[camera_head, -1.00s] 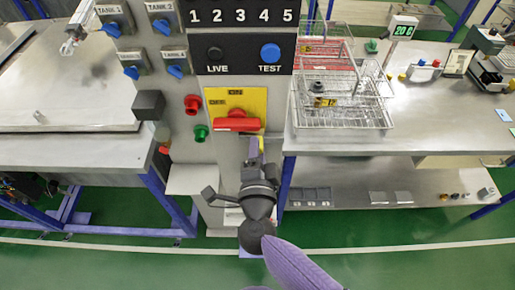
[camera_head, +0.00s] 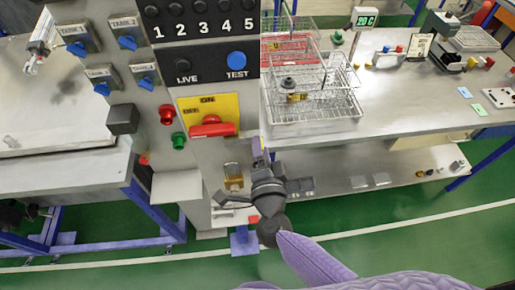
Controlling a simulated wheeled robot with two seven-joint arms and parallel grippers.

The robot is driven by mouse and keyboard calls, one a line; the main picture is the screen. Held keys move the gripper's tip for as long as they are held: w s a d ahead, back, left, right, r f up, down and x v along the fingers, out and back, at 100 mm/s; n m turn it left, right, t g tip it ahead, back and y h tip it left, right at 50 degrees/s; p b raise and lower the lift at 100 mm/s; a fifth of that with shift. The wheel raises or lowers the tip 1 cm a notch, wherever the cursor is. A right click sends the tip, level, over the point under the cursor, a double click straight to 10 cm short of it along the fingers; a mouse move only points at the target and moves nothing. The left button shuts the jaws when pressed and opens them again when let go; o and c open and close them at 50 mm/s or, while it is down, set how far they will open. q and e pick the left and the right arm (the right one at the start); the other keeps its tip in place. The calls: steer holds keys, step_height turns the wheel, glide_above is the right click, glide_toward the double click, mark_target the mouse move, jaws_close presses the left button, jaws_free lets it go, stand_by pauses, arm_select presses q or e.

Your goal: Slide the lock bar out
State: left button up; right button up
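I cannot clearly make out a lock bar. The grey control cabinet carries a yellow ON/OFF plate (camera_head: 224,104) with a red handle (camera_head: 212,129) lying across its lower part. Below it, a small brass-coloured part (camera_head: 233,178) sits on the cabinet front. My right gripper (camera_head: 261,151) points upward, just right of that part and below and right of the red handle, apparently apart from both. Its fingers look narrow and close together, and nothing is clearly held. My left gripper is not in view.
Red (camera_head: 166,114) and green (camera_head: 179,139) buttons and a dark box (camera_head: 122,119) sit left of the plate. A wire basket (camera_head: 312,100) stands on the right bench (camera_head: 400,105). A steel table (camera_head: 60,165) is at left. Green floor is open in front.

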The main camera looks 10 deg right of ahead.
steer(key=shift+o, duration=0.5)
steer(key=shift+a, duration=0.1)
steer(key=s+p, duration=0.1)
steer(key=s, duration=0.9)
steer(key=shift+p, duration=0.35)
steer(key=shift+r, duration=0.1)
